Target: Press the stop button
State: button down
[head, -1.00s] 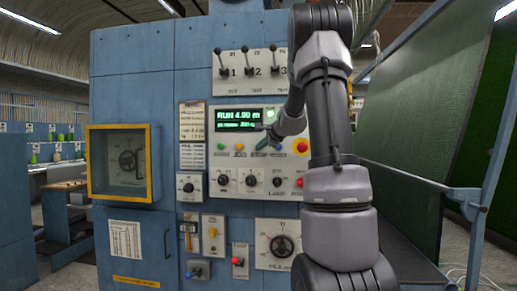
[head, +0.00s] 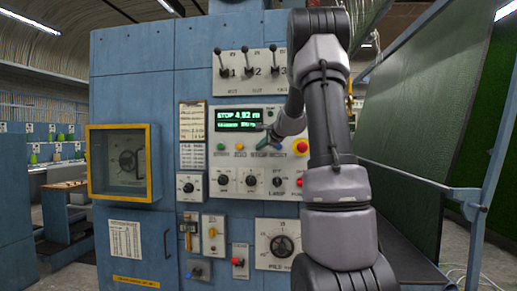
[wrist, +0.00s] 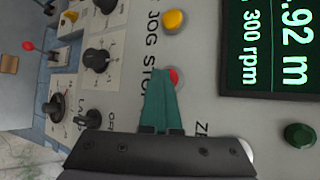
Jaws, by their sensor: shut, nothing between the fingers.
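The red stop button (wrist: 174,77) shows in the wrist view beside the printed word STOP, partly covered by my fingers. My gripper (wrist: 160,72) has teal fingers closed together and empty, with their tips right at the button. I cannot tell whether they still press on it. In the head view my gripper (head: 264,143) reaches the button row from the right and hides the stop button. The display (head: 238,115) above the row reads STOP and 4.92 m. The round lamp (wrist: 300,135) near the display is dark green and unlit.
A yellow button (wrist: 174,20) is close to the stop button. A green button (head: 221,147) is on the left of the row, and a large red button (head: 302,146) on the right. Knobs (head: 251,181) sit below and levers (head: 248,62) above on the blue cabinet (head: 140,60).

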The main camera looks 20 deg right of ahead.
jog(key=shift+s, duration=0.1)
jog(key=shift+s+a, duration=0.5)
jog(key=shift+s, duration=0.15)
jog(key=shift+s+a, duration=0.1)
jog(key=shift+s+a, duration=0.7)
jog(key=shift+s, duration=0.3)
jog(key=shift+s+a, duration=0.65)
jog(key=shift+s, duration=0.35)
